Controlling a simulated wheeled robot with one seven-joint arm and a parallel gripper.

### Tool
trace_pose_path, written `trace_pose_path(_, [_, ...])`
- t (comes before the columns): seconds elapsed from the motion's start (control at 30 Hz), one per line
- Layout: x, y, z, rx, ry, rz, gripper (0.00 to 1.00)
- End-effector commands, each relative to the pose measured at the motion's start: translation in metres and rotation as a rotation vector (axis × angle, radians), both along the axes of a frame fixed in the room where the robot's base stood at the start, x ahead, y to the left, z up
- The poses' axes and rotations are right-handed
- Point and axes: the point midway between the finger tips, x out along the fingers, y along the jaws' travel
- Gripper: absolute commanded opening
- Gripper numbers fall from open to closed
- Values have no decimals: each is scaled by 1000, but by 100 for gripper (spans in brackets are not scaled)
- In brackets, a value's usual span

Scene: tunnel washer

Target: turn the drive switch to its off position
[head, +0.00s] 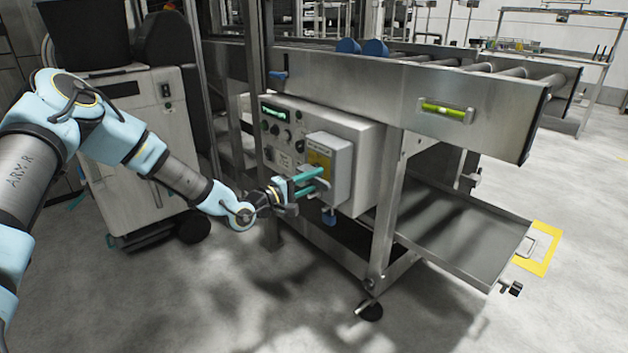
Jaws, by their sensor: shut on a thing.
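The control box (364,135) is a pale cabinet under the conveyor. A grey switch housing (341,160) stands out from its front, with a yellow plate (319,160) on its face. My gripper (318,180) is at this yellow plate, its teal fingers pointing right. It is shut on the drive switch's handle, which is mostly hidden between and behind the fingers. I cannot tell the handle's angle or read its position marks.
The steel conveyor frame (378,85) with a green level vial (443,110) overhangs the box. A frame leg (386,210) stands right of it, and a low tray (460,230) extends right. A white cabinet (140,140) stands left. The floor in front is clear.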

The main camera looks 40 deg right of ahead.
Motion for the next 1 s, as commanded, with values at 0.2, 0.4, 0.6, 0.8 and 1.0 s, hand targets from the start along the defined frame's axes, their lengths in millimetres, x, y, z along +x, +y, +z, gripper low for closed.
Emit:
trace_pose_path(0.2, [1, 0, 0, 1, 3, 2, 42])
trace_pose_path(0.4, [0, 0, 0, 0, 1, 1, 60])
trace_pose_path(0.6, [0, 1, 0, 0, 0, 1, 60])
trace_pose_path(0.8, [2, 19, 0, 2, 1, 1, 60])
trace_pose_path(1.0, [4, 59, 0, 2, 2, 3, 60])
